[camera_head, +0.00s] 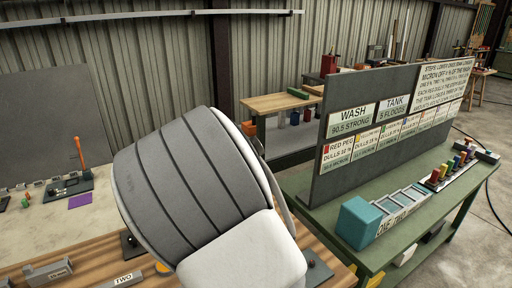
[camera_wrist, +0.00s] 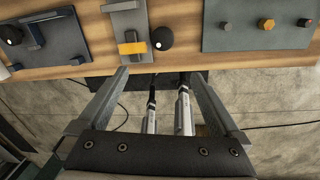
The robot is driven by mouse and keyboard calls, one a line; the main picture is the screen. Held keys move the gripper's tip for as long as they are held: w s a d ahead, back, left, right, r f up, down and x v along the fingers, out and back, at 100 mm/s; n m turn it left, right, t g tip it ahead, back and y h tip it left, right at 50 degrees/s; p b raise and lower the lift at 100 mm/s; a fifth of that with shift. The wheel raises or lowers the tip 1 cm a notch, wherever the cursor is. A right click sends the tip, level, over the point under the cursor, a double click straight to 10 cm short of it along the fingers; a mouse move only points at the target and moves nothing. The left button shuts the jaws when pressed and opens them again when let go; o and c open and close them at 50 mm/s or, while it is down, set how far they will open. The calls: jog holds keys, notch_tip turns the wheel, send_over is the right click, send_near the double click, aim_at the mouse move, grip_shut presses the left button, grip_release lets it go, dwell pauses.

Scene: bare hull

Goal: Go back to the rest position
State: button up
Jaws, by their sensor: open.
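My gripper (camera_wrist: 155,105) shows in the wrist view with its two grey fingers spread wide apart. It is open, and nothing sits between the fingers. Beyond the fingertips is the edge of a wooden bench (camera_wrist: 75,72), with concrete floor below it. In the head view my white and grey arm fills the middle of the picture and hides part of the wooden bench. The gripper itself does not show in the head view.
A green table (camera_head: 322,196) at right carries a sign board (camera_head: 328,160), a teal block (camera_head: 356,222) and a rack of coloured pegs (camera_head: 450,172). In the wrist view, a grey plate (camera_wrist: 235,38) with small knobs and a yellow-handled fixture (camera_wrist: 132,48) lie on the bench.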

jog(key=s+d+r+n+t+y+b, duration=0.2)
jog(key=s+d+r+n+y+b, duration=0.15)
jog(key=d+r+n, duration=1.05)
jog(key=s+d+r+n+t+h+b, duration=0.2)
jog(key=s+d+n, duration=0.6)
jog(key=n, duration=0.9)
jog(key=shift+s+d+r+n+t+h+b, duration=0.15)
jog(key=shift+s+r+n+t+h+b, duration=0.25)
jog(key=shift+s+r+t+h, duration=0.7)
jog(key=shift+w, duration=0.1)
